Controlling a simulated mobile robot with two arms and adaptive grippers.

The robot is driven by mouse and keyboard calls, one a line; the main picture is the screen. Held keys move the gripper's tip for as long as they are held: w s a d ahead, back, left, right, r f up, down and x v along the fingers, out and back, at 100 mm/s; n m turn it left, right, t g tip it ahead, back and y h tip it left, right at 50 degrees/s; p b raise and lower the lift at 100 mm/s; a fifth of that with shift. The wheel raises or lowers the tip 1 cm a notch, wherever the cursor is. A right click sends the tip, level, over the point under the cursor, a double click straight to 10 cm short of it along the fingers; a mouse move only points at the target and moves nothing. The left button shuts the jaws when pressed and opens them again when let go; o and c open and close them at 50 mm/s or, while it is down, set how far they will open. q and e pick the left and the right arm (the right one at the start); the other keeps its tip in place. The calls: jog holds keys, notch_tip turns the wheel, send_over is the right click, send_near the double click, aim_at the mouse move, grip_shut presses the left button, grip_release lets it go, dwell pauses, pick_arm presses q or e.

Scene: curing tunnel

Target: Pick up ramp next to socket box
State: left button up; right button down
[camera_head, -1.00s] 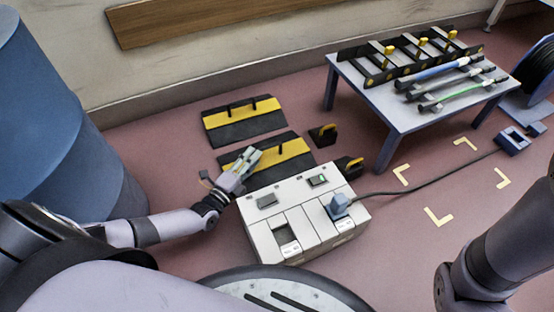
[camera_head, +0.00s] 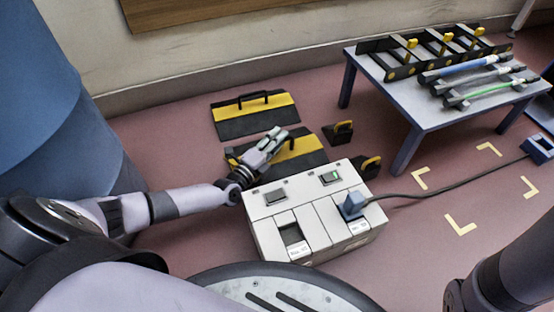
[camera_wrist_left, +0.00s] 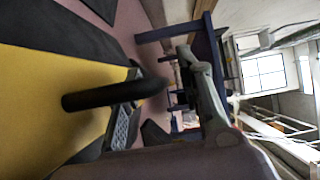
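The black ramp with a yellow band (camera_head: 308,146) lies flat on the floor just behind the white socket box (camera_head: 268,226). My left gripper (camera_head: 279,140) is over this ramp and hides part of it and its handle. In the left wrist view the ramp's yellow band (camera_wrist_left: 45,95) fills the left side. Its dark bar handle (camera_wrist_left: 105,95) reaches toward the space between my fingers (camera_wrist_left: 165,105), which are apart. I cannot tell whether they touch the handle. My right arm shows at the lower right, but its gripper is out of view.
A second black and yellow ramp (camera_head: 255,122) lies farther back. Two small black and yellow end pieces (camera_head: 338,133) (camera_head: 369,168) stand to the right. A blue plug (camera_head: 352,206) with a cable sits in the box. A table (camera_head: 400,104) stands at the back right.

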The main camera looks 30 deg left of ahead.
pick_arm(q)
jog(key=shift+c, duration=0.6)
grip_shut()
dwell(0.3)
jog(key=shift+r, duration=0.15)
